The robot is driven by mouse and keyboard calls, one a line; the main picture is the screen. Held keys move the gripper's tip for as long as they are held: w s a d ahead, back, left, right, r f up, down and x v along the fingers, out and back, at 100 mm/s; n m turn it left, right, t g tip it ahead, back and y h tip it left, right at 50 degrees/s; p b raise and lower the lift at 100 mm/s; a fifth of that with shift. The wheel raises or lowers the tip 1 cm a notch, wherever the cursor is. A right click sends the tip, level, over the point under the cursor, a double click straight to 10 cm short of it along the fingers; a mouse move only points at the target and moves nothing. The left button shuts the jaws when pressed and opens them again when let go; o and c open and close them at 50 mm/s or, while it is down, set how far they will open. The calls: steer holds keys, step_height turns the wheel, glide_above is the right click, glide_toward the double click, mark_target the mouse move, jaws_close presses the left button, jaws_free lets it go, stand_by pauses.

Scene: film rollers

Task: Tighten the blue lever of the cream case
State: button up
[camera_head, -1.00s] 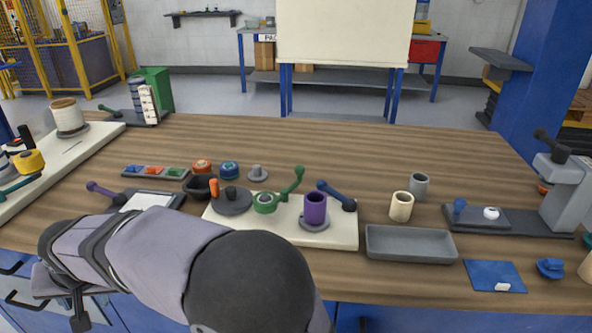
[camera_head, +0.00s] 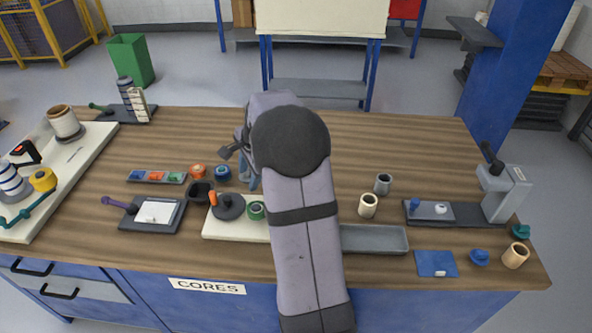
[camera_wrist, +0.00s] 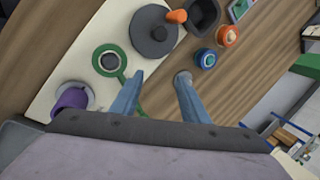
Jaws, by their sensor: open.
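The cream case (camera_head: 222,230) is a flat cream slab on the bench; it also shows in the wrist view (camera_wrist: 90,35). It bears a dark grey disc (camera_wrist: 154,33), a green ring (camera_wrist: 122,62) with a green lever partly behind a finger, and a purple cylinder (camera_wrist: 72,98). The blue lever is hidden behind my arm in the head view, and I cannot make it out in the wrist view. My gripper (camera_wrist: 160,76) is open and empty, its blue fingers (camera_head: 253,181) pointing down near the slab's far edge. A small grey peg shows by the right fingertip.
Orange (camera_wrist: 228,36) and blue (camera_wrist: 206,58) round pieces and a black cup (camera_head: 201,192) lie beyond the slab. A grey tray (camera_head: 375,239) and cream cup (camera_head: 368,205) stand to its right.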

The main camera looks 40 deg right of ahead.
steer(key=s+d+m+p, duration=0.1)
steer(key=s+d+m, duration=0.2)
steer(key=s+d, duration=0.1)
steer(key=s+d+m+p, duration=0.1)
steer(key=s+d+m, duration=0.2)
steer(key=s+d, duration=0.1)
steer(key=s+d+f+m+y+p, duration=0.1)
steer(key=s+d+m+p, duration=0.1)
steer(key=s+d, duration=0.2)
steer(key=shift+d+m+t, duration=0.25)
steer(key=shift+m+t, duration=0.15)
steer(key=shift+p+x, duration=0.65)
steer(key=shift+x, duration=2.95)
jaws_close()
